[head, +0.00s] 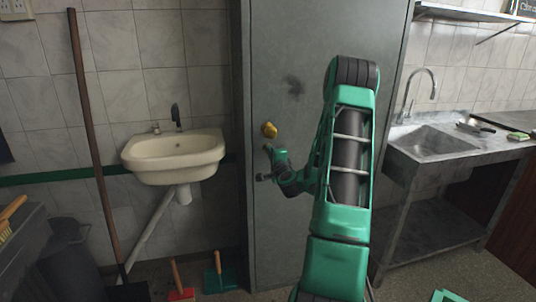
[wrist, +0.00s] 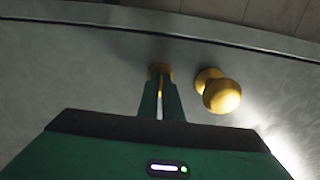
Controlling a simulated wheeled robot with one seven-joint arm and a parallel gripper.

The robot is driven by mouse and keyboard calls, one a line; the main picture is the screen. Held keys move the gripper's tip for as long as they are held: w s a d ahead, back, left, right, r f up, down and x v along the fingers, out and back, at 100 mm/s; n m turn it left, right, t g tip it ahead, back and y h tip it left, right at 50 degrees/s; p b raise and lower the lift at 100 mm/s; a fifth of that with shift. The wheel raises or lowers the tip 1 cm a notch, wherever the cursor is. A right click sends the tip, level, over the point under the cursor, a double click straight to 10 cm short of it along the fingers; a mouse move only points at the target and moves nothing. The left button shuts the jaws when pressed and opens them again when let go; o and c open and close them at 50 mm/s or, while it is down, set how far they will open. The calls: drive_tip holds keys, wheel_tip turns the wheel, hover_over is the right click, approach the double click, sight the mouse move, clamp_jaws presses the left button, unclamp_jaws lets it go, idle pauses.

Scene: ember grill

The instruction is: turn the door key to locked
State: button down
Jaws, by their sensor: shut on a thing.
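The door (head: 285,60) is a tall grey metal panel, and it fills the wrist view (wrist: 70,60). A round brass knob (head: 269,129) sits on it near its left edge; it also shows in the wrist view (wrist: 221,94). My gripper (head: 263,177) is at the door just below the knob. In the wrist view my gripper (wrist: 160,95) has its two fingers close together on a thin brass key (wrist: 160,82) at a small brass lock fitting (wrist: 160,68). Most of the key is hidden between the fingers, and its angle is hard to tell.
A cream washbasin (head: 172,155) hangs left of the door. A long-handled tool (head: 88,120) leans on the wall. A red dustpan (head: 180,294) and a green one (head: 220,281) lie on the floor. A metal sink counter (head: 440,145) stands to the right.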

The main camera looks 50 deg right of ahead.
drive_tip(key=shift+w+a+r, duration=0.15)
drive_tip(key=shift+w+a, duration=0.05)
drive_tip(key=c, duration=2)
unclamp_jaws()
drive_tip(key=shift+c, duration=0.2)
drive_tip(key=shift+o, duration=0.2)
drive_tip(key=shift+s, duration=0.25)
drive_tip(key=v, duration=1)
drive_tip(key=shift+s+a, duration=0.1)
